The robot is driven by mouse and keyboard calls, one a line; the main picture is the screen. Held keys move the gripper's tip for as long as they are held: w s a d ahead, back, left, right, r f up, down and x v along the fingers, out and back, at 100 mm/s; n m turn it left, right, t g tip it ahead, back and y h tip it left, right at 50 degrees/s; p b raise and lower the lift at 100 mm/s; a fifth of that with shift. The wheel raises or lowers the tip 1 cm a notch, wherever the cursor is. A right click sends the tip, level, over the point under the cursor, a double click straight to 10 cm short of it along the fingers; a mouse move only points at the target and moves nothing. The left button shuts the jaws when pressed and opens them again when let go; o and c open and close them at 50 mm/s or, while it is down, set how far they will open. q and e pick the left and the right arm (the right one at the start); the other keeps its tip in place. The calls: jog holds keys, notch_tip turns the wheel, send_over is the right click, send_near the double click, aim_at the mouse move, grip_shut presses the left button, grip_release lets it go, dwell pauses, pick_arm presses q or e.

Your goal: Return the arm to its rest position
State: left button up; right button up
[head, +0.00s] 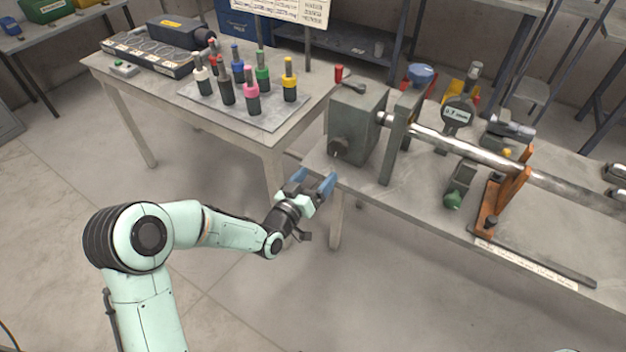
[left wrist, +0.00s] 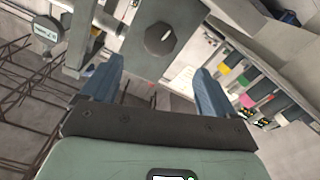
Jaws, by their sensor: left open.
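My left arm (head: 225,222) comes in from the lower left, bent at the elbow, over the floor in front of the tables. My left gripper (head: 313,184) is open and empty, close to the left end of the bench with the auger positioner (head: 357,125). In the left wrist view the two blue fingers of my left gripper (left wrist: 158,92) stand wide apart with nothing between them. The grey headstock with its dark knob (left wrist: 160,38) shows beyond the fingers. My right gripper is not in view.
A metal shaft (head: 452,146) runs right from the headstock to an orange bracket (head: 501,190). A dial gauge (head: 457,113) stands behind it. The left table (head: 262,135) carries several colour-capped bottles (head: 251,92) on a tray. Open floor (head: 270,300) lies in front of both tables.

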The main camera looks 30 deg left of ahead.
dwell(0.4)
pick_arm(q)
jog(key=s+d+f+g, duration=0.25)
jog(key=s+f, duration=0.25)
jog(key=f, duration=0.4)
jog(key=s+d+f+n+g+h, duration=0.15)
jog(key=s+f+g, duration=0.3)
jog(key=f, duration=0.45)
jog(key=s+d+f+g+y, duration=0.1)
jog(key=s+d+f+g, duration=0.3)
jog(key=f, duration=0.5)
jog(key=s+d+f+g, duration=0.1)
jog(key=s+f+g, duration=0.15)
jog(key=s, duration=0.55)
jog(key=s+d+f+g+h, duration=0.15)
jog(key=s+f, duration=0.25)
jog(key=s, duration=0.4)
jog(key=s+d+f+g, duration=0.1)
jog(key=s+f+g, duration=0.2)
jog(key=s, duration=0.5)
notch_tip(320, 180, up, 13)
jog(key=w+g+p, duration=0.1)
jog(key=p, duration=1.2)
jog(key=shift+w+f+p, duration=0.2)
jog(key=shift+w+p, duration=0.05)
jog(key=shift+p, duration=0.05)
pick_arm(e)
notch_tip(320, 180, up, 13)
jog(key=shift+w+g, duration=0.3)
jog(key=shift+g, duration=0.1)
